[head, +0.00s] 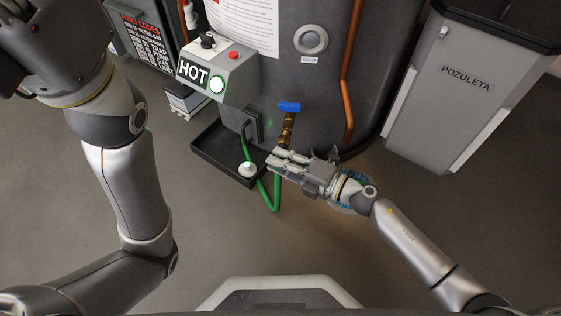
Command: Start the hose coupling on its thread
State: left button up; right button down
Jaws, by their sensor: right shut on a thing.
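A brass drain valve (287,128) with a blue handle (289,107) sticks out low from the front of the dark tank. My right gripper (274,161) is shut at the end of the green hose (277,193), just below the valve. The hose coupling is hidden between its fingers. I cannot tell whether the coupling touches the valve's thread. The hose hangs from the gripper in a loop and runs back up to the left, past the black tray. My left arm is at the left; its gripper is out of the picture.
A black tray (207,152) lies on the floor left of the valve, with a small white round part (247,169) at its edge. A grey control box (219,74) marked HOT and a copper pipe (350,75) flank the valve. A grey bin (459,95) stands right. The front floor is clear.

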jog(key=shift+w+d, duration=0.1)
jog(key=shift+w, duration=0.55)
jog(key=c, duration=1.3)
grip_release()
jog(key=shift+c, duration=0.2)
jog(key=shift+s+d, duration=0.1)
jog(key=shift+d, duration=0.1)
jog(key=v, duration=1.1)
jog(key=shift+s+d, duration=0.2)
jog(key=shift+d, duration=0.05)
jog(key=shift+r, duration=0.1)
